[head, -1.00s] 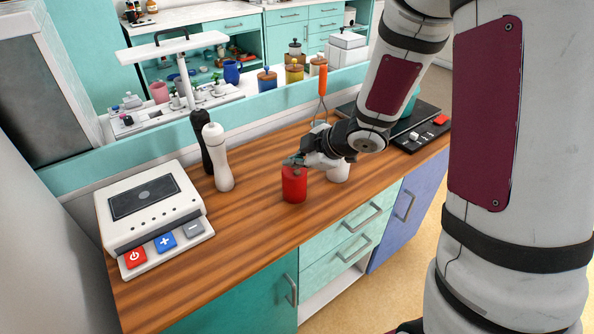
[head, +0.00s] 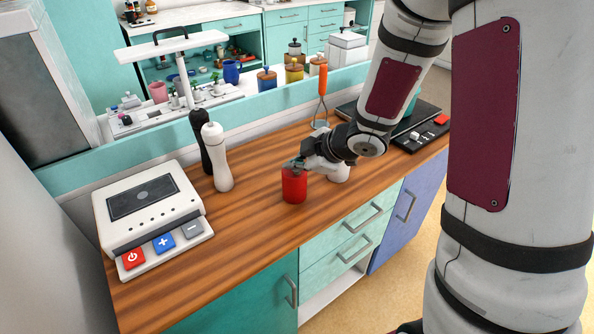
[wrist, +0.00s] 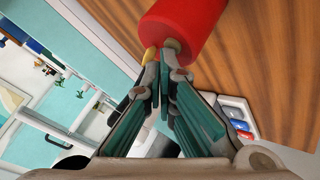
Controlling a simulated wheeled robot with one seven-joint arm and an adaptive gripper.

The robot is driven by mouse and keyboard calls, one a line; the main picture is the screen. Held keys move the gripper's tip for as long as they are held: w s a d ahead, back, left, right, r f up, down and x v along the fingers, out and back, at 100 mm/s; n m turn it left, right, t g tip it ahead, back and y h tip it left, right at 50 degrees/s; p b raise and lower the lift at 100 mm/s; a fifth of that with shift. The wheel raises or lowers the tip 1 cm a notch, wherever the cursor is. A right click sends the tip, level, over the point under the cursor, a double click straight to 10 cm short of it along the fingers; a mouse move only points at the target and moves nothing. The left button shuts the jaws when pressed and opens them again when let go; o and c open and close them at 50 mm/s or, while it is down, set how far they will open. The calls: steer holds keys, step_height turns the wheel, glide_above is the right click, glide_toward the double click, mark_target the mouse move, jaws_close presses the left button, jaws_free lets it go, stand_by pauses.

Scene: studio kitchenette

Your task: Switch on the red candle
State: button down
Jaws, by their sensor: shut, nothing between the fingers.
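The red candle (head: 294,186) stands upright on the wooden counter, left of the arm in the head view. In the wrist view the candle (wrist: 188,22) fills the top middle, and small round parts, one yellow and one greenish, show at its end. My gripper (head: 296,163) is at the top of the candle. In the wrist view my gripper (wrist: 161,62) is shut and empty, its fingertips at those small parts. I cannot tell whether the tips touch them.
A white device (head: 150,212) with red, blue and grey buttons stands at the left. A white item (head: 340,173) is close behind my gripper. Bare counter (head: 250,225) lies in front.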

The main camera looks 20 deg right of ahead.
mark_target(296, 175)
steer(key=shift+r, duration=0.15)
steer(key=shift+r+p, duration=0.45)
steer(key=shift+p, duration=0.3)
step_height(296, 175, up, 3)
steer(key=p, duration=0.3)
steer(key=shift+s, duration=0.1)
steer(key=shift+r+p, duration=1.5)
steer(key=shift+p, duration=0.3)
